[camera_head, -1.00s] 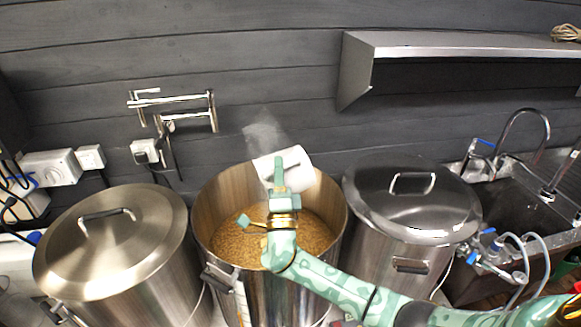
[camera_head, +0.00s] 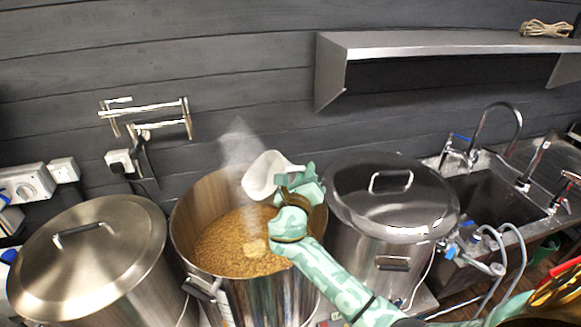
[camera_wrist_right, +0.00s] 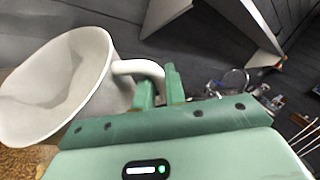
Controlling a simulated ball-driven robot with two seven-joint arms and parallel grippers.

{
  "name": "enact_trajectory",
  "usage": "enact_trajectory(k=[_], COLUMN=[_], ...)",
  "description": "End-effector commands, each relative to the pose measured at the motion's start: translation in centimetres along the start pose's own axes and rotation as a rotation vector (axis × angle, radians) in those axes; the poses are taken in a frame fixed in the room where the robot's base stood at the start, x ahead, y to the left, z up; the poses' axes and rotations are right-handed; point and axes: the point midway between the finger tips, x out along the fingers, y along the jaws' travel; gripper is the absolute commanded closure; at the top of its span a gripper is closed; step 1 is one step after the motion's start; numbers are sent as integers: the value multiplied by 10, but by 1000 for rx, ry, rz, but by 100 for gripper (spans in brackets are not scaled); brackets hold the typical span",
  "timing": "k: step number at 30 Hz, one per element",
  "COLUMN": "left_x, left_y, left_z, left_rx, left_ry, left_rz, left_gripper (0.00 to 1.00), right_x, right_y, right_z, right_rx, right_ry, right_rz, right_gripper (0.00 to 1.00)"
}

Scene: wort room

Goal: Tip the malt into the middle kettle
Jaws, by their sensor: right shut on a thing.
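The middle kettle (camera_head: 188,215) is open steel and holds brown grain (camera_head: 225,245). A white jug (camera_head: 262,174) is tipped over its back rim area. My right gripper (camera_head: 303,182) is shut on the jug's handle, above the kettle's right side. In the right wrist view, the gripper (camera_wrist_right: 158,92) holds the curved handle, and the jug (camera_wrist_right: 60,85) lies tilted with bare white inside walls in sight. A pale malt clump (camera_head: 255,247) shows below the jug, on or just above the grain. My left gripper is out of view.
A lidded kettle (camera_head: 95,262) stands on the left and another (camera_head: 392,212) on the right. Steam (camera_head: 238,145) rises behind the jug. A steel shelf (camera_head: 440,40) and a folding wall tap (camera_head: 150,118) are on the wall. A sink (camera_head: 490,200) is at right.

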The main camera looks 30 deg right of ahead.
Motion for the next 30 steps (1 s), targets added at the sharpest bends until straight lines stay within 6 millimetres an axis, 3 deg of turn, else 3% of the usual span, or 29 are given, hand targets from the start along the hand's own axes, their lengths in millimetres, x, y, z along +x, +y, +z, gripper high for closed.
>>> enact_trajectory(k=[1, 3, 8, 13, 19, 30], left_x=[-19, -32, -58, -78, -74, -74], left_y=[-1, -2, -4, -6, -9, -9], left_z=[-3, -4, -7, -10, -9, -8], left_rx=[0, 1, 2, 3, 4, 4], left_ry=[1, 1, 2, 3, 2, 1], left_rz=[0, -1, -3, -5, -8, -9], left_gripper=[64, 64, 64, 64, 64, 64], right_x=[2, 6, 11, 7, 4, 4], right_y=[-6, -6, -6, 10, 24, 26], right_z=[5, -2, -16, -34, -51, -53], right_rx=[52, 122, 271, 441, 570, 597], right_ry=[36, 88, 193, 314, 405, 423], right_rz=[20, 47, 105, 174, 225, 237], right_gripper=[100, 100, 100, 100, 100, 100])
